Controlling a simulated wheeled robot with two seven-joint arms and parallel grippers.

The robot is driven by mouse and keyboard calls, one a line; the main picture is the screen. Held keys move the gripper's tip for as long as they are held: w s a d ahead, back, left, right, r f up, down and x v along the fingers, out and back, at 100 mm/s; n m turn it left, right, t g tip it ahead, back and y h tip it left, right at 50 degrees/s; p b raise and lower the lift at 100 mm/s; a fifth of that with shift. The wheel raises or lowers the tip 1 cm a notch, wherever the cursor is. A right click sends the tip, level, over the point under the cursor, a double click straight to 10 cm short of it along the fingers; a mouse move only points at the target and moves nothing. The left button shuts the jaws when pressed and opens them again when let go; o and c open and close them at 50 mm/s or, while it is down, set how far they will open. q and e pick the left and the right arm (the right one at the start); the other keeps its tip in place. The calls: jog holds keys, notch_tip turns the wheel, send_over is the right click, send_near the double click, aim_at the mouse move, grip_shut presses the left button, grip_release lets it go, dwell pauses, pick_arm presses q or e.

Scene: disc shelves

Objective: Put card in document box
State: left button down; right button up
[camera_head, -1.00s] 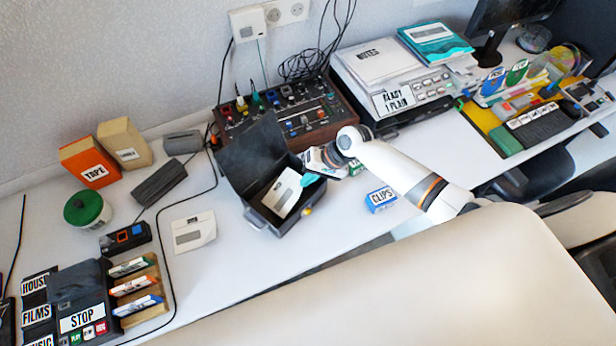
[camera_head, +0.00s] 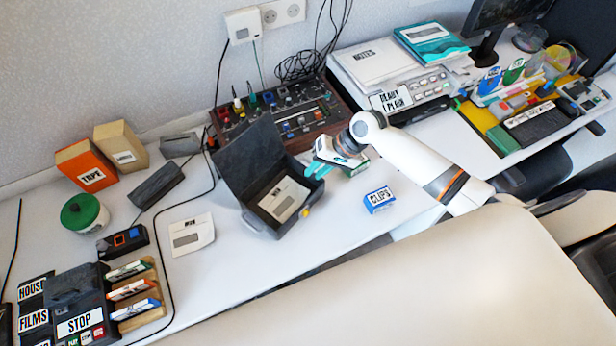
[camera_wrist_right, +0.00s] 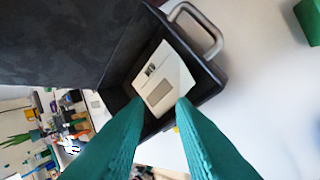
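The dark document box (camera_head: 246,206) stands open on the desk, its lid (camera_head: 243,158) raised toward the wall. A white card (camera_head: 284,199) with a grey panel lies inside the box. The card also shows inside the box in the right wrist view (camera_wrist_right: 163,80). My right gripper (camera_head: 318,170) is just right of the box, above its rim. Its teal fingers (camera_wrist_right: 160,108) are apart, with nothing between them. Another white card (camera_head: 192,233) lies flat on the desk to the left of the box. My left gripper is not in view.
A blue CLIPS box (camera_head: 379,199) stands right of the document box. A mixer panel (camera_head: 290,110) and cables are behind it. An orange TAPE box (camera_head: 87,166), a green-lidded jar (camera_head: 84,213) and a STOP device (camera_head: 79,300) are at left. The desk front between is clear.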

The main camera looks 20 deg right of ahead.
jog(key=v, duration=0.6)
jog(key=shift+r+b, duration=0.25)
jog(key=shift+b, duration=0.05)
jog(key=shift+s+d, duration=0.1)
jog(key=shift+d, duration=0.05)
